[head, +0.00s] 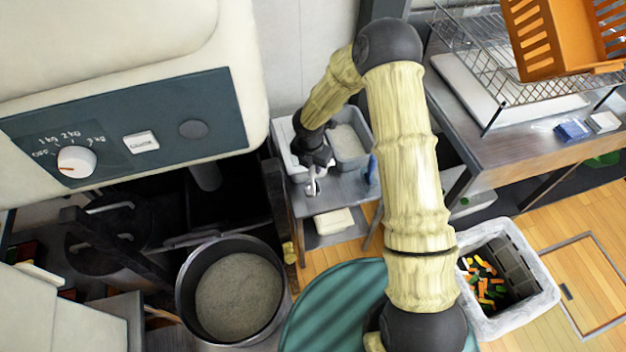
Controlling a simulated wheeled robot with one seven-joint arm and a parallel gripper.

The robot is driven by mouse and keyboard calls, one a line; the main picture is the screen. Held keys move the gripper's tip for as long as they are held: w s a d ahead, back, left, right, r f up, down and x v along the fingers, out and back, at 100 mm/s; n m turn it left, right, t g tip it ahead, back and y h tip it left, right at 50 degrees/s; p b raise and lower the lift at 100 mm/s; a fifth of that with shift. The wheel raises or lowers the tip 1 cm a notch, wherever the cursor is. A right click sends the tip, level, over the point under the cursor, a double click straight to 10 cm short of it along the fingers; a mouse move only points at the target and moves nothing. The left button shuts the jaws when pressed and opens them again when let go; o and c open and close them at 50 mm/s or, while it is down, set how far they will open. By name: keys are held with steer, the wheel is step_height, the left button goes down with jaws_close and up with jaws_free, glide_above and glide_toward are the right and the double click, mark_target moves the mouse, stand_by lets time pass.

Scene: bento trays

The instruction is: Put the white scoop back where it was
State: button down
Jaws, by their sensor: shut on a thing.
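My gripper (316,164) is at the end of my arm, low over the small grey side table in the upper middle of the head view. It is shut on a small white thing, which looks like the white scoop (311,183). The scoop hangs below the fingers, near the front of the table top. It is small here, and the gripper hides part of it. I cannot tell whether it touches the table.
A grey tub of pale grains (348,146) and a white container (285,143) stand beside my gripper on the side table (340,188). A large pot of grains (238,294) is at front left. A waste bin (540,296) stands at right.

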mark_target(314, 176)
steer(key=shift+d+f, duration=0.25)
steer(key=shift+f, duration=0.55)
steer(key=shift+s+a, duration=0.1)
steer(key=shift+a, duration=0.1)
steer(key=shift+s+f, duration=0.1)
steer(key=shift+f, duration=1.85)
steer(key=c, duration=1.3)
jaws_free()
steer(key=shift+o, duration=0.2)
